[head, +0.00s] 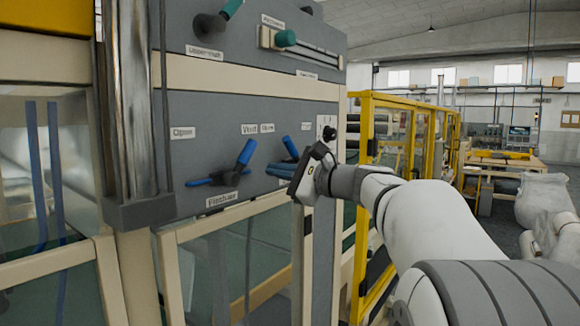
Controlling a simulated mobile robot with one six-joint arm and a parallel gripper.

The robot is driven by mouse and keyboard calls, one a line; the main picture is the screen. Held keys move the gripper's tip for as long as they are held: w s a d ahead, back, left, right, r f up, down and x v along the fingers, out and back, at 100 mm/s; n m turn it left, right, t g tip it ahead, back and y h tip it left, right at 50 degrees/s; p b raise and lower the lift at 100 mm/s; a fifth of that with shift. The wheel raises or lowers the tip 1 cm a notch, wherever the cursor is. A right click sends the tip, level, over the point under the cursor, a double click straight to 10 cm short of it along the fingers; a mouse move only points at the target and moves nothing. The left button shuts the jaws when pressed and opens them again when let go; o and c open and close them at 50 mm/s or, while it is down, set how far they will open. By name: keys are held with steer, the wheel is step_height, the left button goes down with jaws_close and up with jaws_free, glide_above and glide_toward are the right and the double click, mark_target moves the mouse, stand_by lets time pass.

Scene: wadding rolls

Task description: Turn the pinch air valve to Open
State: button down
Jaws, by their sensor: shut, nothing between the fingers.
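The pinch air valve (244,155) is on the grey panel, above a label that appears to read "Pinch air" (222,199). Its blue lever tilts up and right, towards a label reading "Vent" (249,129). The "Open" label (182,132) is up and left of the valve. A thinner blue piece reaches left from the valve's hub. My gripper (297,186) is to the right of this valve, shut and empty, near a second blue-handled valve (289,149). It partly hides the second valve; whether they touch cannot be told.
A teal-handled valve (226,12) and a teal knob on a slide (285,38) are higher on the panel. A metal column (130,110) stands at the left. Beige-framed clear doors (235,260) are below. Yellow framing (365,200) stands right of the panel.

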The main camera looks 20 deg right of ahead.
mark_target(238, 162)
steer(key=a+r, duration=0.1)
steer(key=s+a+r+p, duration=0.1)
steer(key=a, duration=0.1)
steer(key=shift+r, duration=0.25)
steer(key=shift+s, duration=0.1)
